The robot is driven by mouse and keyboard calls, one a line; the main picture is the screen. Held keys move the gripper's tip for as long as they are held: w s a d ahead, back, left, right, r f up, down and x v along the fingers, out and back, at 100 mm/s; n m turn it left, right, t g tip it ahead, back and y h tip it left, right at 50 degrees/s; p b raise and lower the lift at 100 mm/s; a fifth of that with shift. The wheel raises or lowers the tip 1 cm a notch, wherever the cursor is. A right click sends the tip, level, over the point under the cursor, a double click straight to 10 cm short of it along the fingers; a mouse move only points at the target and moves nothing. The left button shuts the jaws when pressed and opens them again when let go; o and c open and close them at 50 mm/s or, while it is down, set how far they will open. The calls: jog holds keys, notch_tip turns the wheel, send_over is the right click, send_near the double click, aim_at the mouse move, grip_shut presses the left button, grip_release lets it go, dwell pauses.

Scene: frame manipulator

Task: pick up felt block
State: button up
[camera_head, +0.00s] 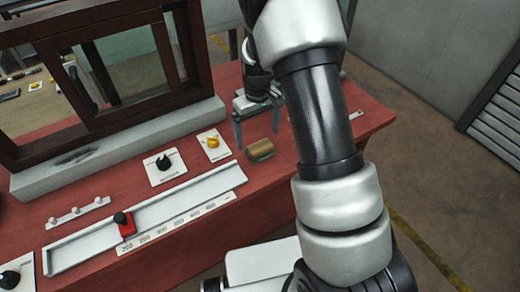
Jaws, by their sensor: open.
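A small tan-brown block (260,150) with a rounded top, which looks like the felt block, lies on the red tabletop (240,205) near the middle. My gripper (257,138) points down just behind the block in the picture. Its two dark fingers are spread wide apart with nothing between them that I can see. The gap in depth between fingers and block is hard to tell. My arm covers the table to the right of the block.
A dark wooden window frame (92,139) stands on a pale sill at the back left. A yellow knob (213,142) and a black knob (164,162) sit left of the block. A white rail (165,208) with a red slider (124,223) lies in front.

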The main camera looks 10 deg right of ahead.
aim_at(260, 146)
jog(key=shift+w+d+f+p, duration=0.1)
jog(key=shift+d+f+p, duration=0.1)
jog(key=shift+f, duration=1.5)
jog(key=shift+w+d+f+p, duration=0.1)
jog(key=shift+d+f, duration=0.1)
jog(key=shift+f, duration=1.5)
jog(key=c, duration=1.2)
jog(key=shift+s+r, duration=0.1)
jog(key=shift+r, duration=4.95)
